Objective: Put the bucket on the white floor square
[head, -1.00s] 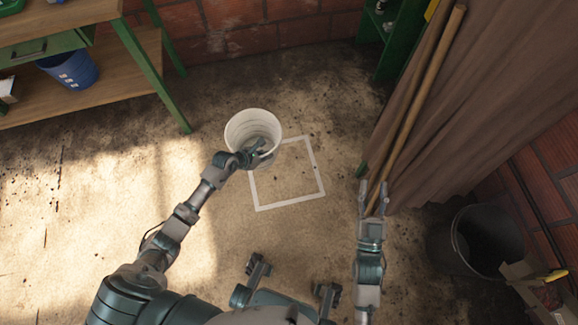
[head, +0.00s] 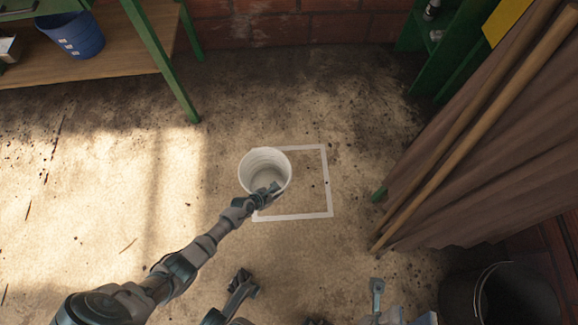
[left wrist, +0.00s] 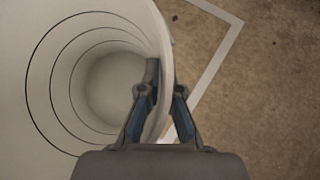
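The white bucket (head: 256,158) is in the head view, its open top facing up toward me. It overlaps the left side of the white floor square (head: 328,185) and hides part of that outline. I cannot tell whether its base touches the floor. My left gripper (head: 266,194) is shut on the bucket's near rim. In the left wrist view, the fingers (left wrist: 160,100) pinch the bucket wall (left wrist: 45,50), and a corner of the square (left wrist: 236,22) shows beside it. My right gripper (head: 377,290) is only partly visible at the bottom edge, apart from the bucket.
Wooden poles (head: 470,135) and a brown curtain (head: 500,165) stand at the right. A dark bucket (head: 510,300) is at the lower right. A green-legged workbench (head: 160,65) with a blue bucket (head: 72,35) stands at the upper left. Floor around the square is mostly clear.

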